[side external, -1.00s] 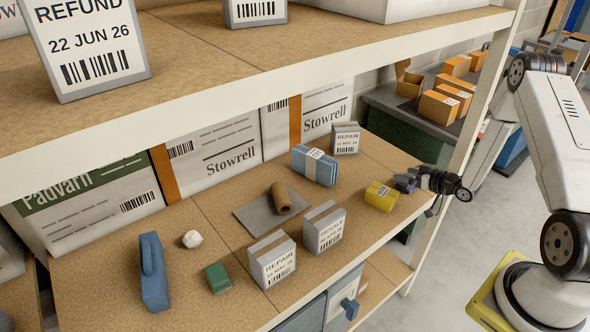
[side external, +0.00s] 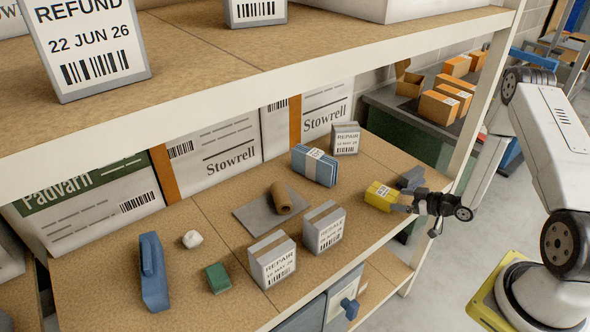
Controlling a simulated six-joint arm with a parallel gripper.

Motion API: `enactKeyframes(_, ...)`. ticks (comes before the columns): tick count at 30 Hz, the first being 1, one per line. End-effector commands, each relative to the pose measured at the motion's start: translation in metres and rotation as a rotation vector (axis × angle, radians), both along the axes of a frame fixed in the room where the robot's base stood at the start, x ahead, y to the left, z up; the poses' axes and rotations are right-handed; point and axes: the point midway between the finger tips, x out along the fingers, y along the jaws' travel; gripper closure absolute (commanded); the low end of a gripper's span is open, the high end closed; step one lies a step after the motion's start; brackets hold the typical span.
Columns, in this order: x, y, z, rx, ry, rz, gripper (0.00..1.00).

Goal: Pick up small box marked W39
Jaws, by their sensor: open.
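A small yellow box (side external: 379,196) with a white label lies near the right end of the middle shelf. The label is too small to read, so I cannot tell whether it says W39. My gripper (side external: 398,203) reaches in from the right at shelf height, its fingers open at the right side of the yellow box. I cannot tell whether they touch it. A small grey block (side external: 411,177) lies just behind my gripper, and no marking on it is readable.
A blue bundle (side external: 314,165) and grey REPAIR boxes (side external: 324,228) stand left of the yellow box. A brown roll (side external: 281,199) lies on a grey mat (side external: 252,217). The upper shelf (side external: 300,62) overhangs, and a white upright (side external: 466,135) stands behind my gripper.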

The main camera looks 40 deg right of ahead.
Motion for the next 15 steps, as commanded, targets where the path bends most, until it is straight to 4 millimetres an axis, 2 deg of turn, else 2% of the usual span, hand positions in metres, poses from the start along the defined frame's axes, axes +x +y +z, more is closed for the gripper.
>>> enactKeyframes(8, 0.004, 0.001, -0.002, 0.001, 0.0, 0.0, 0.0)
enactKeyframes(15, 0.023, 0.008, -0.01, 0.001, 0.0, 0.003, 0.0)
